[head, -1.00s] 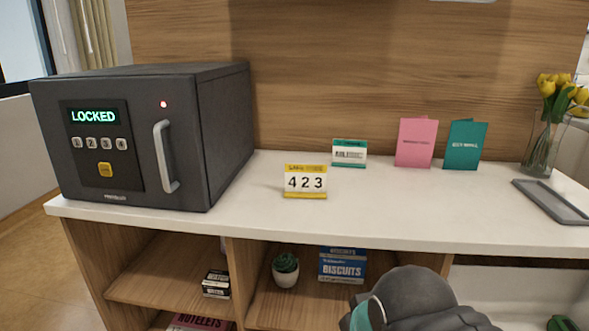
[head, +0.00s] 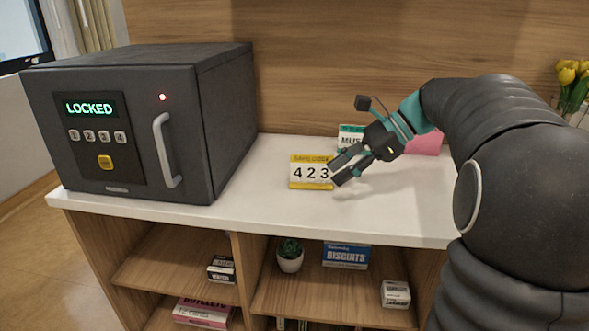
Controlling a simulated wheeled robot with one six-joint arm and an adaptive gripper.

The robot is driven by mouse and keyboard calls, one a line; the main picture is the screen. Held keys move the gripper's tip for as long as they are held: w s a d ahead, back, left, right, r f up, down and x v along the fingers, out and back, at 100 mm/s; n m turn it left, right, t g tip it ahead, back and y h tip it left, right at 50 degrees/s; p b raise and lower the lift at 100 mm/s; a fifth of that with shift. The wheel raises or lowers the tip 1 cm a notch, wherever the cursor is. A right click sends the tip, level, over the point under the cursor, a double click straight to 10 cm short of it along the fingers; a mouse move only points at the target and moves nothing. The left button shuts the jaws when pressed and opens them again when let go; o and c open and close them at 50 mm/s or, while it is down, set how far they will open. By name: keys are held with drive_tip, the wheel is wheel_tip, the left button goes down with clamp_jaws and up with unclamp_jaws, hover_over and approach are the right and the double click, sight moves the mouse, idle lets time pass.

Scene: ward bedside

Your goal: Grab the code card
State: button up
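The code card (head: 309,172) stands upright on the white counter. It is white with yellow bands at top and bottom and reads "423", with "SAFE CODE" along the top. My gripper (head: 338,171) reaches in from the right, its fingers pointing left and down at the card's right edge. The two dark fingertips are apart, with a gap between them. The gripper looks empty, and whether a fingertip touches the card cannot be told.
A dark safe (head: 222,110) showing "LOCKED" stands left on the counter (head: 262,200). A green-and-white card (head: 349,131) and a pink card (head: 426,143) stand behind my gripper, partly hidden. Yellow tulips (head: 570,80) are at the far right. Shelves below hold boxes and a plant (head: 289,255).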

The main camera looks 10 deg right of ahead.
sight(332, 157)
drive_tip(key=w+d+r+m+y, duration=0.2)
drive_tip(key=w+d+m+y, duration=0.15)
drive_tip(key=w+d, duration=0.35)
drive_tip(key=shift+m, duration=0.25)
drive_tip(key=x, duration=0.5)
drive_tip(key=b+x, duration=0.1)
drive_tip(key=x, duration=0.1)
drive_tip(key=shift+s+a+f, duration=0.2)
drive_tip(key=shift+s+a, duration=0.1)
drive_tip(key=shift+s, duration=0.05)
drive_tip(key=shift+w+x, duration=0.2)
drive_tip(key=shift+x, duration=1.15)
drive_tip(key=shift+w+x, duration=0.2)
drive_tip(key=shift+x, duration=1.1)
drive_tip(key=shift+r, duration=0.2)
clamp_jaws()
